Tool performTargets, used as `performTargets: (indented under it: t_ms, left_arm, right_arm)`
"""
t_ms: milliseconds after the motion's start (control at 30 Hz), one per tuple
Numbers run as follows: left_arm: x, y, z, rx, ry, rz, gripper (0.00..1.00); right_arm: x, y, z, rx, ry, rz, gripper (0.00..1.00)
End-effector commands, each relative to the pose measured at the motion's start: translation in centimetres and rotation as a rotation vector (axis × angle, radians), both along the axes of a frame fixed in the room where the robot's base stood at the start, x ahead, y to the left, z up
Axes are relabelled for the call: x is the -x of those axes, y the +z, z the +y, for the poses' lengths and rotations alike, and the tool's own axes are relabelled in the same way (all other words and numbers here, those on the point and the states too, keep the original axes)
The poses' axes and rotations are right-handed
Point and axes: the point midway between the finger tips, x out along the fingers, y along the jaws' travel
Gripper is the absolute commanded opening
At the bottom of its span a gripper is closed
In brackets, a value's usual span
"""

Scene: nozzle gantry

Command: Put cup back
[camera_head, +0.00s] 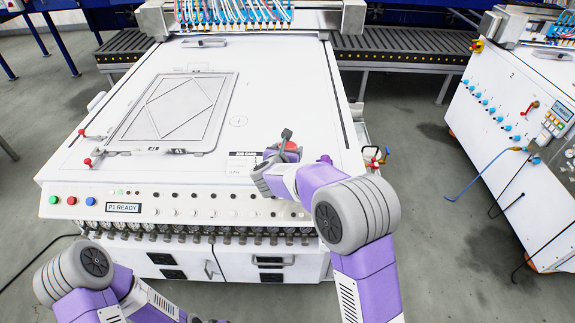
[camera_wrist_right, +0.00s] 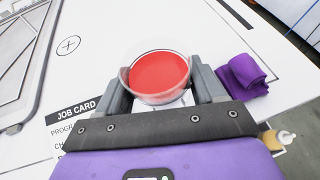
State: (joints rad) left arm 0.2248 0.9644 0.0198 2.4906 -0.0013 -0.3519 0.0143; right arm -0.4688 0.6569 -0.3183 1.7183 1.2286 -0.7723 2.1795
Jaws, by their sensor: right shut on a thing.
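A clear cup with red contents (camera_wrist_right: 160,76) sits between the fingers of my right gripper (camera_wrist_right: 165,88) in the wrist view. The gripper is shut on it. In the head view the red of the cup (camera_head: 291,146) shows at my right gripper (camera_head: 283,150), over the right front part of the white machine top (camera_head: 275,90). The cup looks upright. I cannot tell whether its base touches the surface.
A crumpled purple cloth (camera_wrist_right: 240,75) lies right of the cup. A job card (camera_wrist_right: 75,125) lies to its left. A framed panel (camera_head: 170,110) with a diamond shape fills the top's left part. Hoses and nozzles (camera_head: 235,12) line the back. The top's middle is clear.

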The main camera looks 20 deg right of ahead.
Motion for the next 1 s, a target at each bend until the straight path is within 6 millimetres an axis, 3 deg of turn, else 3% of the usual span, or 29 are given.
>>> performTargets:
  t_ms: [100, 267, 733, 767, 900, 1000]
  left_arm:
    - [0.0, -1.0, 0.0, 0.000, 0.000, 0.000, 0.00]
    - [0.0, -1.7, 0.0, 0.000, 0.000, 0.000, 0.00]
    - [0.0, -2.2, 0.0, 0.000, 0.000, 0.000, 0.00]
    - [0.0, -2.2, 0.0, 0.000, 0.000, 0.000, 0.00]
    - [0.0, -2.0, 0.0, 0.000, 0.000, 0.000, 0.00]
    - [0.0, -2.0, 0.0, 0.000, 0.000, 0.000, 0.00]
  right_arm:
    - [0.0, -2.3, 0.0, 0.003, 0.001, 0.003, 0.27]
    - [0.0, -4.3, 0.0, 0.002, 0.001, 0.001, 0.27]
    - [0.0, -4.9, 0.0, 0.000, 0.000, -0.001, 0.27]
    - [0.0, -5.0, 0.0, 0.001, 0.000, 0.000, 0.69]
    - [0.0, -4.8, 0.0, 0.001, 0.000, 0.000, 0.91]
    - [0.0, -4.8, 0.0, 0.000, 0.000, 0.001, 0.94]
